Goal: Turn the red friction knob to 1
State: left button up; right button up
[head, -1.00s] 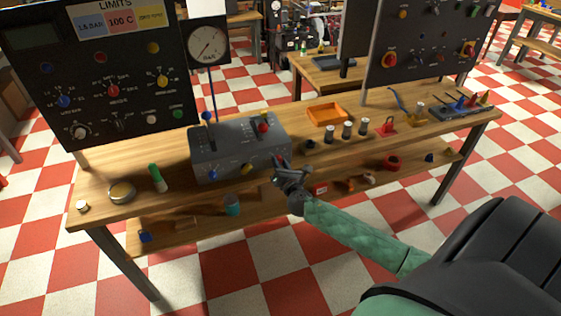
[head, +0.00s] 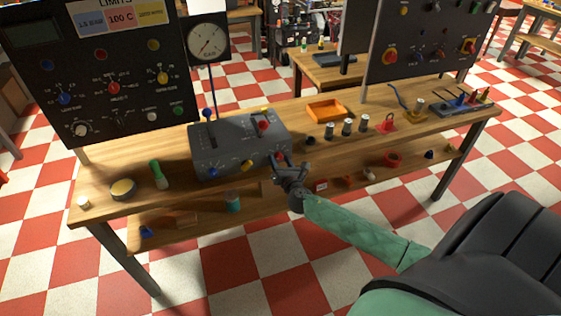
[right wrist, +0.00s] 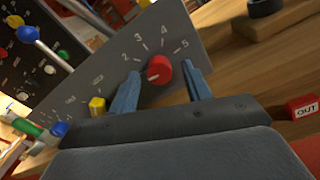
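The red friction knob (right wrist: 159,69) is on the sloped front of the grey box (head: 225,138), at its right end. In the right wrist view, a dial with marks 2, 3, 4 and 5 surrounds it; no 1 can be read there. A pale mark on the knob seems to point down-left. My right gripper (right wrist: 161,89) is open, with one blue finger on each side of the knob and gaps visible. In the head view, my right gripper (head: 281,162) is at the box's right front corner and mostly hides the knob. My left gripper is not in view.
A yellow knob (right wrist: 97,106) and a blue knob (right wrist: 59,129) are on the same box face. A red-topped lever (head: 263,125) stands on the box top. A red OUT block (right wrist: 303,107) is right of the gripper. An orange tray (head: 325,110) lies behind.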

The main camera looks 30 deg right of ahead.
jog(key=shift+s, duration=0.1)
jog(key=shift+s, duration=0.25)
pick_arm(q)
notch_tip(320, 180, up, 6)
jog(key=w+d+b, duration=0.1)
jog(key=b, duration=0.1)
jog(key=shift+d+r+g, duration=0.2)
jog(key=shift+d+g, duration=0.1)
pick_arm(e)
jog(key=v, duration=0.7)
jog(key=shift+a, duration=0.1)
